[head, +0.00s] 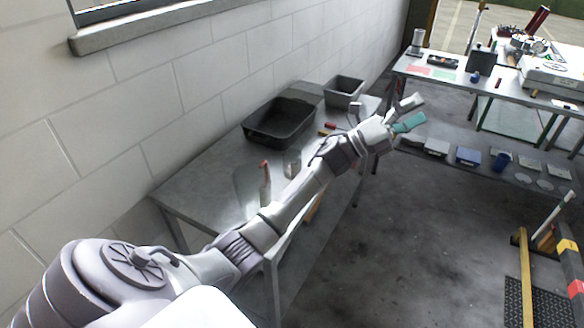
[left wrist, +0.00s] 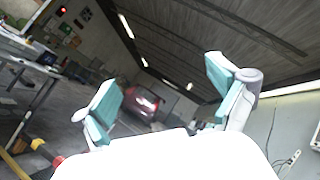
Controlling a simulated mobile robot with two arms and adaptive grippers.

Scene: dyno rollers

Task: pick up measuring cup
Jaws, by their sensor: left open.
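A clear, cup-like vessel (head: 291,163), which may be the measuring cup, stands on the metal table (head: 205,180) along the wall. It is too small to make out any markings. My left arm reaches across this table, and my left gripper (head: 407,112) is beyond its right side, in the air and well apart from the vessel. The teal-padded fingers are spread and empty. In the left wrist view the open gripper (left wrist: 162,88) faces the room, with no cup between the fingers. My right gripper is not in view.
A black tray (head: 280,134) and a grey bin (head: 344,92) stand at the back of the table. A clear bottle-like thing with a red top (head: 265,184) is near my forearm. A cluttered workbench (head: 455,88) stands at the far right. The floor between is clear.

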